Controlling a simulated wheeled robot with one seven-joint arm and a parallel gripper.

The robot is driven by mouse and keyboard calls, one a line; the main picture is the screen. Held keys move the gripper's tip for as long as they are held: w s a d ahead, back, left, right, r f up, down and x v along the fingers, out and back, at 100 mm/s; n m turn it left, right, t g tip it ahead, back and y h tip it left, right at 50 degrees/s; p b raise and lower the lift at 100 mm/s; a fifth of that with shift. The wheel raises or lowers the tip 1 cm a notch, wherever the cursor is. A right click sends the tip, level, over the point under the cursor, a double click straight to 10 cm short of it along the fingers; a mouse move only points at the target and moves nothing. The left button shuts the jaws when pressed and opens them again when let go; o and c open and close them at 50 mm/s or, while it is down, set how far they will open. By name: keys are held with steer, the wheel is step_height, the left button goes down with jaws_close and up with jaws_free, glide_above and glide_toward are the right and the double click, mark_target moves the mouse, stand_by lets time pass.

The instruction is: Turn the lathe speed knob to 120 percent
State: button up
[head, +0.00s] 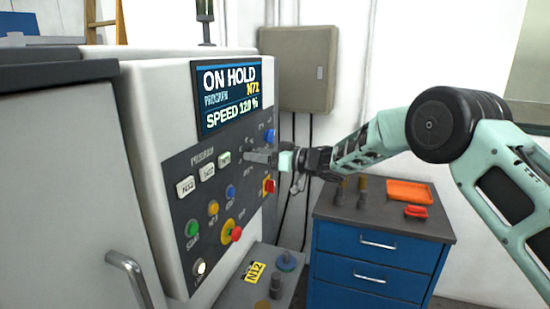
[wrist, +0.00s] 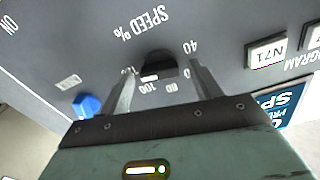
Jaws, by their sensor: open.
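The lathe control panel (head: 215,195) is dark grey and has a screen (head: 228,93) reading ON HOLD, PROGRAM N71 and SPEED 120 %. In the wrist view, the dark speed knob (wrist: 158,64) sits under the upside-down SPEED % label, with scale numbers around it. My gripper (head: 262,157) is at the panel. In the head view the knob is hidden behind my gripper.
A blue knob (wrist: 87,105) and the N71 button (wrist: 266,51) are close to the fingers. A red-and-yellow switch (head: 268,185) lies below my gripper. An emergency stop (head: 235,233) is lower on the panel. A blue drawer cabinet (head: 375,255) stands to the right.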

steer(key=b+v, duration=0.7)
steer(key=v, duration=1)
steer(key=shift+d, duration=0.1)
